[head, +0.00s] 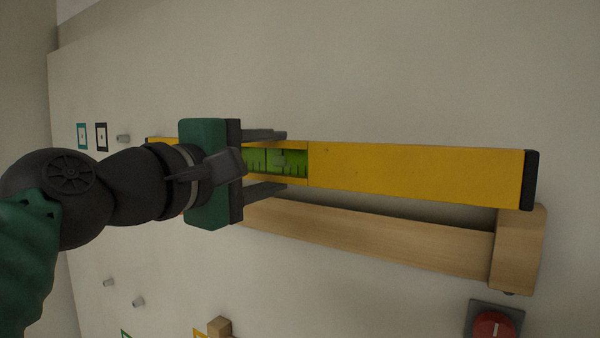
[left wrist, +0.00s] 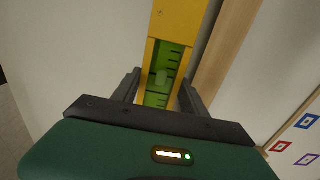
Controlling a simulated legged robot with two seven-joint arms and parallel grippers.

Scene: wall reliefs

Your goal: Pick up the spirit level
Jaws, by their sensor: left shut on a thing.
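The spirit level (head: 420,175) is a long yellow bar with a black end cap and a green vial window at its middle. It lies lengthwise across the head view, just above a wooden ledge on the wall. My left gripper (head: 278,161) is shut on it at the green window, one finger above and one below. In the left wrist view the level (left wrist: 180,20) runs up between the two fingers of the left gripper (left wrist: 158,88). The gripper hides part of the level's left half. Whether the level still touches the ledge is unclear. My right gripper is not in view.
The wooden ledge (head: 380,238) has a raised end block (head: 518,250) at the right. A red knob (head: 493,325) on a grey plate is below it. The wall above the level is clear.

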